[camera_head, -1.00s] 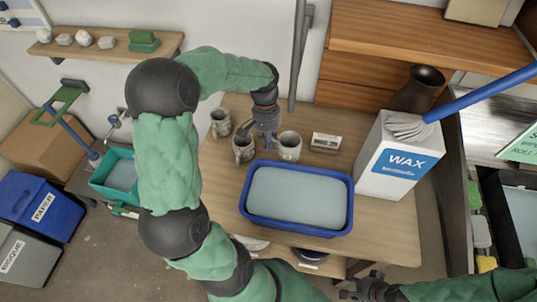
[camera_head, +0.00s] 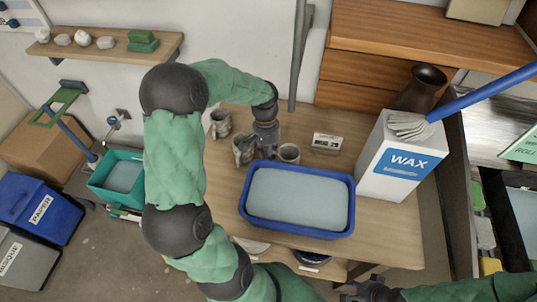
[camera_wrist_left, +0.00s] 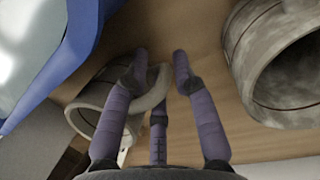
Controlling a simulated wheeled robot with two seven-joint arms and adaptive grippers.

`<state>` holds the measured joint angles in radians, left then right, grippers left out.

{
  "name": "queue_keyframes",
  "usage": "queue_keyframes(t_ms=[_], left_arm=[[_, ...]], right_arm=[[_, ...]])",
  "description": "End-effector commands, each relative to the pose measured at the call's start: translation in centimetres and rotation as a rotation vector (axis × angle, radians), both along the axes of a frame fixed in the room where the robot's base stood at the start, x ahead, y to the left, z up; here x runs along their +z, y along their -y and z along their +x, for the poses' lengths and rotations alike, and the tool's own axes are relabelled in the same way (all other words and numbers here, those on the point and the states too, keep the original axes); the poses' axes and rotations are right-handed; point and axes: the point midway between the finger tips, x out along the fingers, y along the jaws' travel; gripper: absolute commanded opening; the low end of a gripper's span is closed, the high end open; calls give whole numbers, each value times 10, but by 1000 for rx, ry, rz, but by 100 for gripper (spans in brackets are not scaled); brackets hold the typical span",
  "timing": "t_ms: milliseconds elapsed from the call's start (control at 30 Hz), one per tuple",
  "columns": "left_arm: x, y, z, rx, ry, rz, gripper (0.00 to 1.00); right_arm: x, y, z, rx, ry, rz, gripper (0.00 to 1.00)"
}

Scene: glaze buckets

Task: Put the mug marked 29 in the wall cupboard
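Three grey-brown mugs stand on the wooden table: a back-left mug (camera_head: 220,123), a middle mug (camera_head: 244,148) and a right mug (camera_head: 288,153). No number is readable on them. My left gripper (camera_head: 266,148) is low between the middle and right mugs. In the left wrist view its fingers (camera_wrist_left: 160,70) are apart, with the handle of one mug (camera_wrist_left: 92,112) between them. Another mug (camera_wrist_left: 270,65) is at the right there. My right gripper (camera_head: 362,288) is at the bottom edge, partly cut off. No wall cupboard is clearly identifiable.
A blue tub (camera_head: 243,205) sits just in front of the mugs. A small label card (camera_head: 326,142) stands right of them, its print blurred. A white WAX container (camera_head: 385,180) with a brush is further right. A wall shelf (camera_head: 70,48) is at top left.

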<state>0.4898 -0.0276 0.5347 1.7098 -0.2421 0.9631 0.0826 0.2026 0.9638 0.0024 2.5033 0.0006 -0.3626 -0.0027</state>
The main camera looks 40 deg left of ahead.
Motion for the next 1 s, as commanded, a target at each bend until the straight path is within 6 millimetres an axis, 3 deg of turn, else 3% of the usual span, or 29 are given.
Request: queue_keyframes(t_ms=[333,467,1000], left_arm=[[1,0,0,0,0,0,39],[10,-1,1,0,2,1,39],[105,-19,12,-1,3,1,39]], right_arm=[[1,0,0,0,0,0,40],[4,0,0,0,0,0,40],[29,0,0,0,0,0,40]])
